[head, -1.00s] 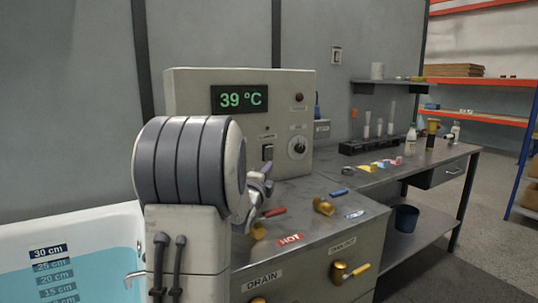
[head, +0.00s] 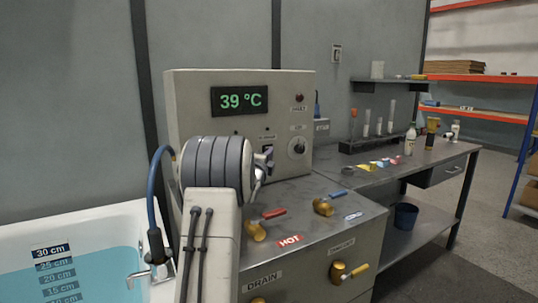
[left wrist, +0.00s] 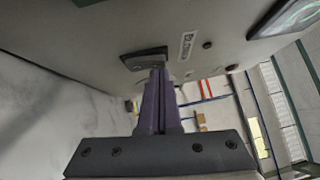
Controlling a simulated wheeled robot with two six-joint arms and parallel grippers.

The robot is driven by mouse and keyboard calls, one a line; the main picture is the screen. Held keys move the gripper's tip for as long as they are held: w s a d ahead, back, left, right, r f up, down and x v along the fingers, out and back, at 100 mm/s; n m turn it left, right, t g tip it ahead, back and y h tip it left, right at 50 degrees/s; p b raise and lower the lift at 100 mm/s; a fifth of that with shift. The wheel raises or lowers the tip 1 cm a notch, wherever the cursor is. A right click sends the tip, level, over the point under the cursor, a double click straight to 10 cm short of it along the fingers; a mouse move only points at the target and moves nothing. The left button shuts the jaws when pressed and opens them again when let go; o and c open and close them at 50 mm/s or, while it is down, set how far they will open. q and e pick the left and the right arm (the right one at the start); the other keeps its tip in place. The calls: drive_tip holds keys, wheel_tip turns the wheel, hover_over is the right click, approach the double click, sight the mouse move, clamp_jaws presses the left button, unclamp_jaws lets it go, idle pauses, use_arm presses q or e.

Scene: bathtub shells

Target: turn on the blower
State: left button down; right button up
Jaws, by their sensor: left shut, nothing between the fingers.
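The control box (head: 185,100) is a beige panel with a green 39 °C display (head: 240,100), a knob (head: 298,146) and a dark rocker switch (head: 268,149) under a small label. In the left wrist view the switch (left wrist: 140,57) sits beside a label (left wrist: 187,45) that appears to read BLOWER. My left gripper (head: 264,160) is shut and empty, its fingers (left wrist: 157,75) pointing at the panel. The fingertips overlap the switch's edge in the wrist view; I cannot tell whether they touch it. The arm and fingers partly hide the switch's surroundings. My right gripper is not in view.
Below the box is a metal counter (head: 310,245) with a red-handled valve (head: 262,224) and a brass valve (head: 324,206). A water-filled tub (head: 75,225) is at left, with a blue hose (head: 153,195) beside my arm. A workbench (head: 425,160) stands at right.

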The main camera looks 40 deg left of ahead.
use_arm(q)
drive_tip(key=shift+r, duration=0.1)
drive_tip(key=s+d+r+b, duration=0.1)
drive_tip(key=s+d+b, duration=0.1)
drive_tip(key=s+d, duration=0.5)
drive_tip(key=s, duration=0.3)
drive_tip(key=shift+s+r+g, duration=0.25)
drive_tip(key=shift+r+g, duration=0.05)
drive_tip(key=shift+r, duration=0.1)
idle(0.6)
